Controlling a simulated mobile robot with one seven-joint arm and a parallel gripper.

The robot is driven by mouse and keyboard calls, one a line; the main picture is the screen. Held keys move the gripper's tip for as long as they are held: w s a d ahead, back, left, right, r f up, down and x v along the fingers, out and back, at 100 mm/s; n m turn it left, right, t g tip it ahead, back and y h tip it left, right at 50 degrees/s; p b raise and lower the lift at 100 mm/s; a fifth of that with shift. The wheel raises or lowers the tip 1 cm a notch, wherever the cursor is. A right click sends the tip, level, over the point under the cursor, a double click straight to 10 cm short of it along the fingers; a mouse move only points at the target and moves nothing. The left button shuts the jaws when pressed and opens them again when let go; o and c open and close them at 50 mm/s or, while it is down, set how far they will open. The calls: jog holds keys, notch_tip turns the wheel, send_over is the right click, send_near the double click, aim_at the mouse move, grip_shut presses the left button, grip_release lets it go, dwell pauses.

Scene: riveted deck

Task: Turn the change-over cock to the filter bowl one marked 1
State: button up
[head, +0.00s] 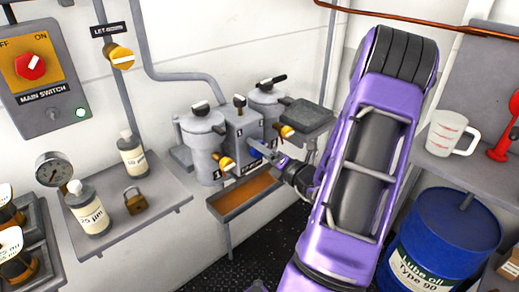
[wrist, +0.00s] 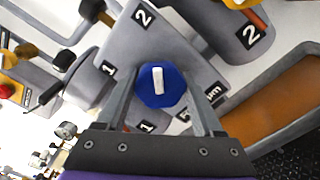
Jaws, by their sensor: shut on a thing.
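The change-over cock is a round blue knob (wrist: 170,96) with a white bar on its face, on the front of the grey block (head: 240,126) between two filter bowls. My gripper (wrist: 161,90) has one finger on each side of the knob and is shut on it; in the head view my gripper (head: 257,148) hides most of the knob. The white bar lies nearly up and down in the wrist view; I cannot tell which plate it points to. The left bowl (head: 204,140) and right bowl (head: 265,104) are grey cylinders.
Yellow-handled valves (head: 226,163) (head: 287,131) stick out beside the block. A drip tray (head: 246,195) lies below. A blue oil drum (head: 437,235) stands right of my arm.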

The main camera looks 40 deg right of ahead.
jog(key=shift+n, duration=0.4)
jog(key=n, duration=0.3)
jog(key=shift+n, duration=0.4)
jog(key=n, duration=0.4)
jog(key=shift+n, duration=0.3)
jog(key=n, duration=0.4)
jog(key=shift+a, duration=0.1)
jog(key=n, duration=0.4)
jog(key=shift+n, duration=0.4)
jog(key=o, duration=1.4)
jog(key=shift+s, duration=0.1)
